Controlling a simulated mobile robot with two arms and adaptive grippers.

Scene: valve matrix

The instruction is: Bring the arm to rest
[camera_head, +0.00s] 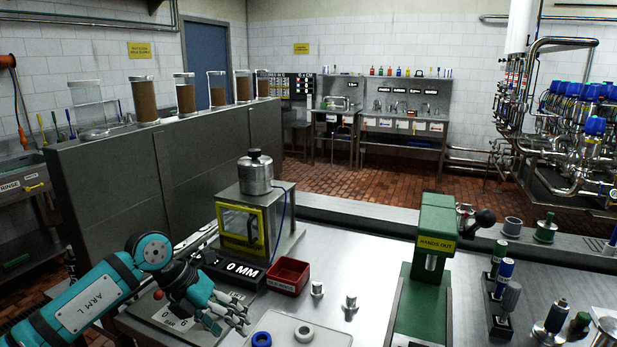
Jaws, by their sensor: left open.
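My left arm (97,292), teal and marked "ARM L", comes in from the lower left. Its gripper (230,319) is open, with its fingers low over the front left of the steel bench. No object shows between the fingers. My right arm and gripper are not in view.
A "0 MM" display (238,270), a red bin (288,275) and a yellow-framed box (240,226) stand close by. Two small metal fittings (317,289) (351,303) stand right of the bin. A green "HANDS OUT" press (433,245) stands farther right. Bare bench (350,255) lies between.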

